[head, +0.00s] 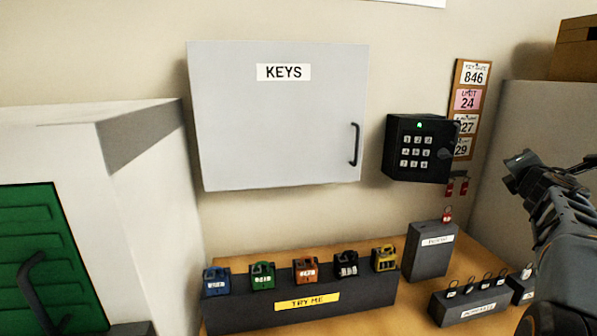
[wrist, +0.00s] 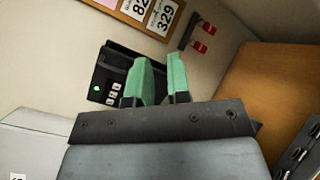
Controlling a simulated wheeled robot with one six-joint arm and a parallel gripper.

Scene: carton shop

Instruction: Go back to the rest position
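My gripper shows in the wrist view (wrist: 160,80) with two green fingers standing apart and nothing between them, so it is open and empty. Behind the fingers in that view is the black keypad box (wrist: 122,68) with a green light. In the head view my arm comes in from the right edge, and the black keypad box (head: 418,148) hangs on the wall to its left. Its green light is lit and a knob sits on its right side. The grey KEYS cabinet (head: 275,125) is on the wall with its door shut.
A wooden counter (head: 375,318) carries a dark TRY ME stand (head: 235,313) with several coloured padlocks, a grey box (head: 432,252) and small key blocks (head: 475,308). A number board (head: 459,75) hangs beside the keypad. A white cabinet with a green shutter (head: 50,260) stands at left.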

